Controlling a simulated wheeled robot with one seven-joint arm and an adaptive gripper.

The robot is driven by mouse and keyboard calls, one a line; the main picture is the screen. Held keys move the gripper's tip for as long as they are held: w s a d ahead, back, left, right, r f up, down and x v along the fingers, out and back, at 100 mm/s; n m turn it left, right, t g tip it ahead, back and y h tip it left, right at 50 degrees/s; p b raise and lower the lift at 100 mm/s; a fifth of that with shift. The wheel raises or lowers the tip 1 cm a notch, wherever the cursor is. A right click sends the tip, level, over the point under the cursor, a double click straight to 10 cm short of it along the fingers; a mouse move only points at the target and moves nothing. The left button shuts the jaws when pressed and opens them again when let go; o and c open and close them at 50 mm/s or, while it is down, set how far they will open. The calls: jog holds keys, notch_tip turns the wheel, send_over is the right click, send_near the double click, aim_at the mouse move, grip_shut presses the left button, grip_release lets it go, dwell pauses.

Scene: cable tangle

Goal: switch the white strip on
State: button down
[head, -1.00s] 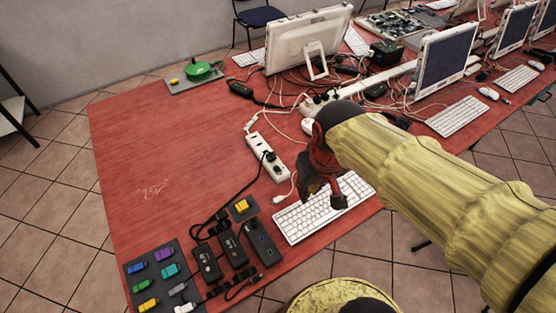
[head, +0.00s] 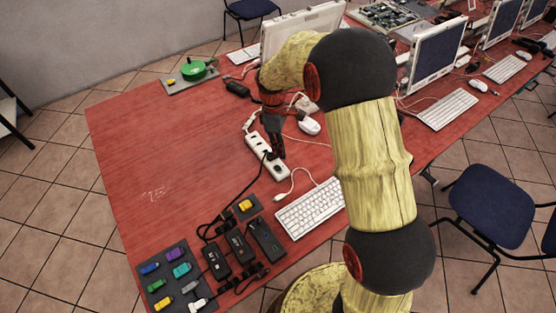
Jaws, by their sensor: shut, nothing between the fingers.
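The white strip (head: 257,146) lies at an angle on the red table, with a black plug in it near its lower end. My gripper (head: 277,155) is shut and empty. It points down at the lower half of the strip, close beside or over the black plug. I cannot tell whether the fingertips touch the strip. The strip's switch is too small to make out, and part of the strip is hidden by the fingers.
A white keyboard (head: 310,209), a mouse (head: 309,126) and cables lie right of the strip. Black adapters (head: 240,247) and a board of coloured plugs (head: 170,272) are at the front. A green reel (head: 194,70) stands at the back. The table's left part (head: 170,150) is clear.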

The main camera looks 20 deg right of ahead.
aim_at(279, 169)
jog(key=w+n, duration=0.2)
jog(key=n, duration=0.1)
jog(key=w+n, duration=0.2)
jog(key=n, duration=0.1)
jog(key=w+r+n, duration=0.1)
jog(key=n, duration=0.2)
jog(key=shift+w+n, duration=0.4)
jog(key=f+b, duration=0.1)
jog(key=f, duration=0.3)
jog(key=s+f+b, duration=0.1)
jog(key=f, duration=0.4)
jog(key=s+f+b, duration=0.1)
jog(key=f, duration=0.4)
jog(key=shift+d+b, duration=0.4)
jog(key=shift+s+t, duration=0.1)
jog(key=shift+t, duration=0.2)
